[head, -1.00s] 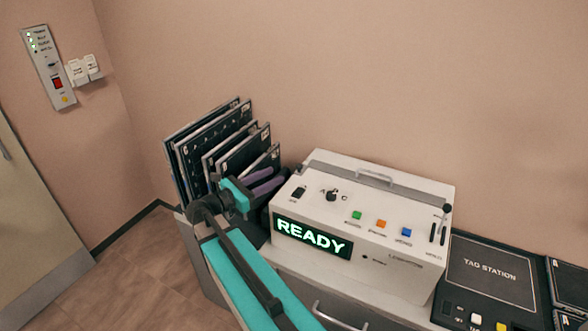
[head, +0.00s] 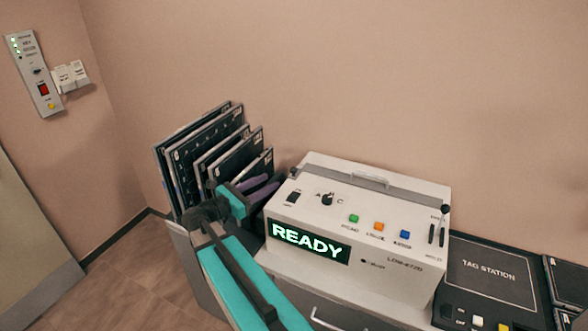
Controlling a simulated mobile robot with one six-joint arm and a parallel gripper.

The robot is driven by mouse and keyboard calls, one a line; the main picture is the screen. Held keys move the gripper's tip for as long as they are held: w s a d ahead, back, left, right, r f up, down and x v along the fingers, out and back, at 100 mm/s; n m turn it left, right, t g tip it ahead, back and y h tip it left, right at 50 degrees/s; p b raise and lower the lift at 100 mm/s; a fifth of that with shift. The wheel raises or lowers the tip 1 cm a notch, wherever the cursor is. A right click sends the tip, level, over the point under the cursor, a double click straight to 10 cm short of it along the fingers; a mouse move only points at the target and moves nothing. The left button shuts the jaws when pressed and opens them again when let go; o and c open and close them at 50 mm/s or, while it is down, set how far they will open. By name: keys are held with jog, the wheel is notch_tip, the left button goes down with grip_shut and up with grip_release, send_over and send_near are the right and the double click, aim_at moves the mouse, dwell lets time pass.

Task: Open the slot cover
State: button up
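A white scanner unit (head: 377,279) stands on a counter with a lit green READY display (head: 309,241). My gripper (head: 268,186) has purple fingers on a teal and dark wrist. It is at the unit's left end, in front of the upright dark panels. The two fingers appear apart, with nothing seen between them. Their tips are close to the unit's left edge; I cannot tell whether they touch it.
Several dark panels (head: 190,150) stand upright in a rack left of the unit. Its top carries a knob (head: 327,199), coloured buttons (head: 379,226), a handle (head: 357,180) and levers (head: 441,234). A tag station (head: 490,270) lies to the right. A wall panel (head: 36,75) hangs at left.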

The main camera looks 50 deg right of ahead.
aim_at(291, 170)
jog(key=d+p, duration=0.1)
jog(key=d, duration=0.3)
jog(key=d+p, duration=0.1)
jog(key=d, duration=0.3)
jog(key=s+d+p, duration=0.1)
jog(key=d, duration=0.3)
jog(key=shift+d, duration=0.2)
grip_shut()
